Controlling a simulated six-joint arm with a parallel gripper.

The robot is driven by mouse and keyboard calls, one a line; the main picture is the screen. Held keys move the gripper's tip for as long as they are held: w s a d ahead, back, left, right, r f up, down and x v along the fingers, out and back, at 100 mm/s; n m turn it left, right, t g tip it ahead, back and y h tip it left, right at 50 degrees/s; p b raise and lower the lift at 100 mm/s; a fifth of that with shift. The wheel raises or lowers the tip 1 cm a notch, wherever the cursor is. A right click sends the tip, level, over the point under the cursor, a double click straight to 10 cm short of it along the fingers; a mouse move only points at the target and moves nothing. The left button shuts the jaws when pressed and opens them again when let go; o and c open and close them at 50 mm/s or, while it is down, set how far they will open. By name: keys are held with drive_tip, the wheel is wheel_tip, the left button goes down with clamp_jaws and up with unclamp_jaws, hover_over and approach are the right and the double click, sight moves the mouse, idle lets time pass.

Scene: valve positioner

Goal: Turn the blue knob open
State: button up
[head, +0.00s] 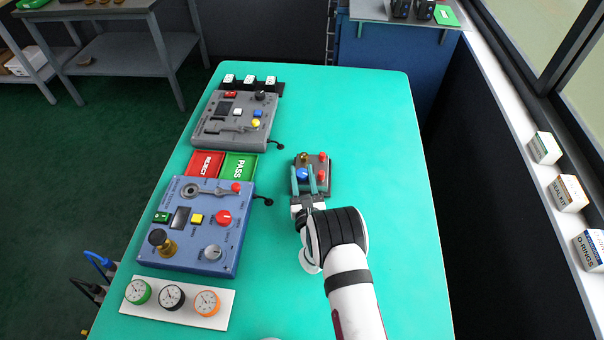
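The blue knob (302,174) sits on a small dark grey valve positioner (326,188) on the teal table. My gripper (302,172) is over the near left part of this block. Its two teal fingers stand apart, one on each side of the blue knob in the picture. A narrow gap seems to show between the knob and the fingers, so it looks open. I cannot tell the fingers' exact height or whether either touches the knob. The knob's pointer direction is too small to read.
The block also carries a brass knob (304,157) and red knobs (322,177) close to my fingers. To the left stand a blue control box (196,248), a grey control box (207,134), a red REJECT tray (205,164) and a green PASS tray (240,166). The table's right side is clear.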

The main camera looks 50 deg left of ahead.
clamp_jaws()
drive_tip(key=shift+w+n+g+y, duration=0.1)
drive_tip(key=shift+n+g+y, duration=0.4)
drive_tip(key=shift+n+g, duration=0.3)
drive_tip(key=shift+n+g+y, duration=0.5)
drive_tip(key=shift+n+g, duration=0.2)
drive_tip(key=shift+g, duration=0.6)
drive_tip(key=shift+o, duration=1.5)
unclamp_jaws()
